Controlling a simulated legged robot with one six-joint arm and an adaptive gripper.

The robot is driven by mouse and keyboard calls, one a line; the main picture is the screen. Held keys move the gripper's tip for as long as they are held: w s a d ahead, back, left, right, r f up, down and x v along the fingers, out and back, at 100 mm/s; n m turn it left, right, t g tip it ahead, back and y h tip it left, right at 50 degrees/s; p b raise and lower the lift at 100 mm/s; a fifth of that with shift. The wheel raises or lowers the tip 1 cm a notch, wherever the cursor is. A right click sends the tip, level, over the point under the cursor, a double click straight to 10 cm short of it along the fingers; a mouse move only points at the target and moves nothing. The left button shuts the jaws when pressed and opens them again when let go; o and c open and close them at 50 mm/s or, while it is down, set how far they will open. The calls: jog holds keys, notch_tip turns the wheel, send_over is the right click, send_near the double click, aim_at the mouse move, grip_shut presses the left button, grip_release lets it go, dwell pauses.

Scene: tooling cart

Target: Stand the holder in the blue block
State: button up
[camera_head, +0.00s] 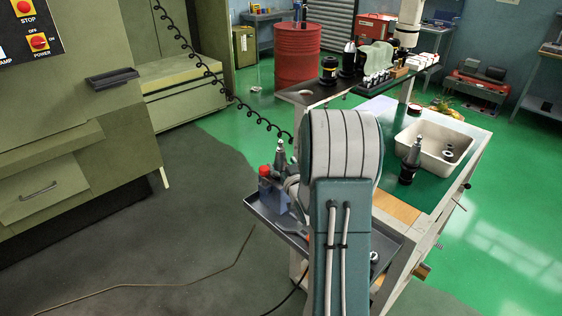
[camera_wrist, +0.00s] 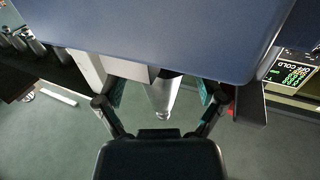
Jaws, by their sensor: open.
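One tool holder with a grey taper (camera_head: 281,157) stands upright at the blue block (camera_head: 275,194), on the small side tray; its lower part is partly hidden, so I cannot tell whether it is seated in the block. Another black and silver holder (camera_head: 411,162) stands upright on the cart's green top, left of the white bin. In the head view my arm hides my gripper. In the wrist view my gripper (camera_wrist: 162,94) is open, its fingers spread. A pale silver cylindrical thing shows between them; I cannot tell what it is or whether it touches.
The side tray (camera_head: 258,209) also carries a red-topped item (camera_head: 265,171). The white bin (camera_head: 435,141) holds small rings. Several holders stand on the dark rear shelf (camera_head: 325,92). The green machine (camera_head: 75,110) stands at left.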

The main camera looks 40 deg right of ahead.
jog(key=v, duration=1.1)
jog(key=a+r+n+g+y, duration=0.2)
jog(key=a+r+g, duration=0.45)
jog(key=a, duration=0.65)
jog(key=s+a+r+g+y, duration=0.1)
jog(key=s+a+r+g, duration=0.1)
jog(key=s+a, duration=0.6)
jog(key=s+a+r+n+g+y, duration=0.1)
jog(key=s+a+r+g+y, duration=0.1)
jog(key=s+a, duration=0.5)
jog(key=shift+s+a+n+g+y, duration=0.35)
jog(key=shift+s+g, duration=0.2)
jog(key=shift+g, duration=0.1)
jog(key=shift+r, duration=0.15)
